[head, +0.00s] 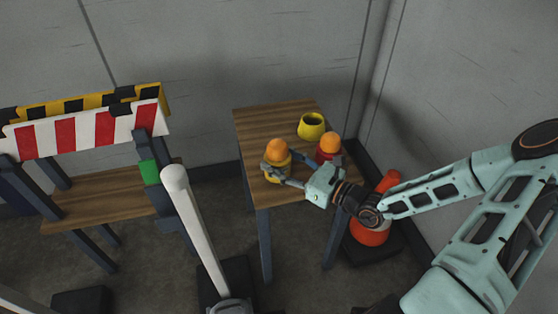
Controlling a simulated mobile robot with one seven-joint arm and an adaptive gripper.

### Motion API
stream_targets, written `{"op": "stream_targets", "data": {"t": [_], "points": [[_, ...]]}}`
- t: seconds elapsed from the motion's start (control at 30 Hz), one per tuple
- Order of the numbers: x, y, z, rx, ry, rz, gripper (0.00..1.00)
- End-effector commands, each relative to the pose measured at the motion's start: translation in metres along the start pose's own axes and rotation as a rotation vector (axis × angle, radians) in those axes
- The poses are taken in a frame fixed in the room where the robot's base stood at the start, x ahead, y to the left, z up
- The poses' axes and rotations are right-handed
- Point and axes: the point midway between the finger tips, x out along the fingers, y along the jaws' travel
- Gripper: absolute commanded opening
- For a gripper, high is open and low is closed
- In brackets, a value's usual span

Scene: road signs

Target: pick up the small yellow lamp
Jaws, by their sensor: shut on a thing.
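The small yellow lamp (271,174) has a yellow base and an orange dome top. It is on or just above the left part of the small wooden table (262,122); I cannot tell if it touches the top. My gripper (277,169) reaches in from the right, its fingers shut around the lamp's yellow body. The fingers hide part of the base. A similar lamp with an orange dome and red base (330,144) stands to the right, behind my gripper and partly hidden by it.
A yellow cup-like thing (311,126) stands toward the table's back. A striped barrier (85,130) and a white post (196,232) stand to the left. Grey walls are close behind.

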Motion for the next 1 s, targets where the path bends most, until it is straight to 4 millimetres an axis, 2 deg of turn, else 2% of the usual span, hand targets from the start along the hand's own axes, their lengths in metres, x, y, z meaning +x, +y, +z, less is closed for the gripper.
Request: {"op": "stream_targets", "data": {"t": [0.17,0.43,0.6,0.7,1.0], "points": [[-0.001,0.001,0.032,-0.004,-0.002,0.000,0.18],[-0.044,0.030,0.092,-0.003,0.001,-0.002,0.18],[-0.083,0.059,0.110,0.002,0.000,-0.004,0.18],[-0.096,0.068,0.120,0.003,-0.002,-0.003,0.18],[-0.110,0.078,0.123,0.001,-0.003,-0.001,0.18]]}}
